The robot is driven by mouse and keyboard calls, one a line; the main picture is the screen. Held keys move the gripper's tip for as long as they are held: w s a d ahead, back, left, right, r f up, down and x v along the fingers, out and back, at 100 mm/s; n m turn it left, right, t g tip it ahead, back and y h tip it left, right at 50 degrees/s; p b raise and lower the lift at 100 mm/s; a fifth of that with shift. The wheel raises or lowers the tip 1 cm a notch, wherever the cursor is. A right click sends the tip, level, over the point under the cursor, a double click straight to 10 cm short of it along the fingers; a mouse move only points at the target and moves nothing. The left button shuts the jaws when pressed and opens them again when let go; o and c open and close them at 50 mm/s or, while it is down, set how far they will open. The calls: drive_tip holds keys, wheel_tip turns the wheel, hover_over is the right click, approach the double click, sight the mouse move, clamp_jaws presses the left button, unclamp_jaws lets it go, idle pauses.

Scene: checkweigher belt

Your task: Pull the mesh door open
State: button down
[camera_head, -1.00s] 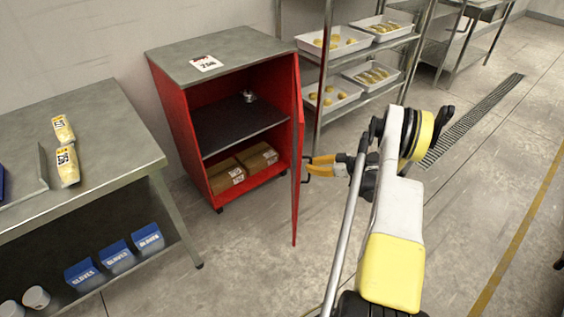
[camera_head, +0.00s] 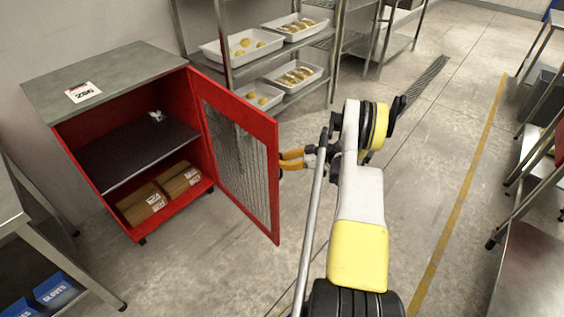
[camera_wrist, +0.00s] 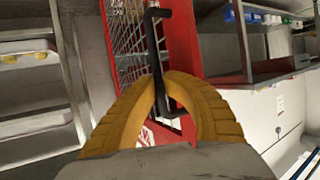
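The mesh door (camera_head: 238,150) has a red frame and grey wire mesh. It is hinged on the right side of the red cabinet (camera_head: 80,140) and stands wide open, swung out toward the front. In the wrist view the door (camera_wrist: 130,40) is behind a dark bar handle (camera_wrist: 157,50). My gripper (camera_head: 284,160) is at the door's outer edge in the head view. Its yellow fingers (camera_wrist: 165,88) close around the lower part of the handle in the wrist view. The exact finger contact is partly hidden.
The cabinet holds a dark shelf (camera_head: 135,150) with a small metal item and brown boxes (camera_head: 160,193) below. A steel table (camera_head: 12,210) is at the left.

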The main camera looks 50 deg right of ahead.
drive_tip(key=shift+d+f, duration=0.1)
drive_tip(key=shift+d, duration=0.15)
drive_tip(key=c, duration=1.5)
unclamp_jaws()
drive_tip(key=v, duration=1.2)
drive_tip(key=shift+s, duration=0.1)
